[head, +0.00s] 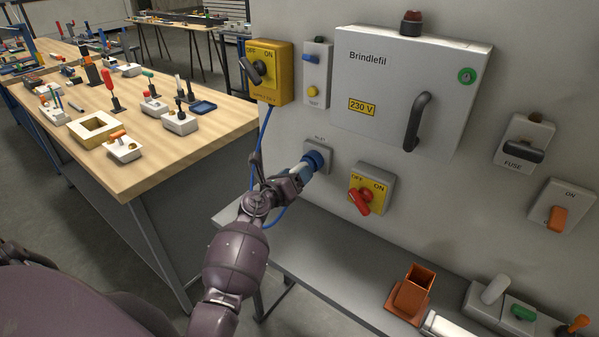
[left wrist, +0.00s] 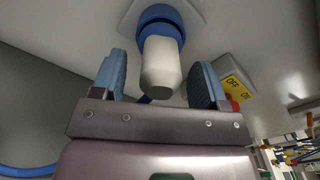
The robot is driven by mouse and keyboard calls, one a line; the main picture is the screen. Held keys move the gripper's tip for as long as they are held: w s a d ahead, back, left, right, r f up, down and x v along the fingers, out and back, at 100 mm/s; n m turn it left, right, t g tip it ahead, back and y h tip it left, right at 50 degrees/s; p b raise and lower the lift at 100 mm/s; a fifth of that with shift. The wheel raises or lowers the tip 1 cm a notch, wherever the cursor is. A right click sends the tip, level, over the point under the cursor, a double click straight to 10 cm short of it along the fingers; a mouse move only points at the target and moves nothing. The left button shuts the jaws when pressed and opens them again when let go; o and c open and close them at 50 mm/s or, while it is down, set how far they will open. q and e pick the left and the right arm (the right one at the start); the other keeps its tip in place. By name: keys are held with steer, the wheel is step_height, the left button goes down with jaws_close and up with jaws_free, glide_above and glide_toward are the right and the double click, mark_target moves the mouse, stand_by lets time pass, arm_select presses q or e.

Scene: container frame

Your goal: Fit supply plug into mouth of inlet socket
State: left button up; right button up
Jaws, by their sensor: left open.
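The inlet socket (head: 317,158) is a grey plate with a round blue mouth on the pale wall panel, left of the red rotary switch. Its blue ring (left wrist: 160,16) fills the top of the left wrist view. The supply plug (left wrist: 160,66), a pale tapered body, stands out of that ring in line with it; how deep it sits is hidden. My left gripper (head: 295,177) is open in front of the socket. In the left wrist view its two blue-padded fingers (left wrist: 164,80) stand either side of the plug, with gaps on both sides. My right gripper is not in view.
A blue cable (head: 265,135) hangs from the yellow switch box (head: 269,72) past my left wrist. A red-handled switch (head: 371,195) sits close right of the socket. A grey cabinet (head: 385,95) is above. A ledge (head: 330,260) with an orange holder (head: 411,295) runs below.

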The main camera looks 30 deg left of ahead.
arm_select(q)
steer(key=s, duration=0.9)
steer(key=shift+a, duration=0.35)
steer(key=shift+s, duration=0.1)
steer(key=shift+s+a+p, duration=0.15)
steer(key=shift+s+p, duration=0.05)
steer(key=shift+s, duration=1.3)
steer(key=shift+s+a+p, duration=0.1)
steer(key=shift+s+p, duration=0.1)
steer(key=shift+s, duration=1.25)
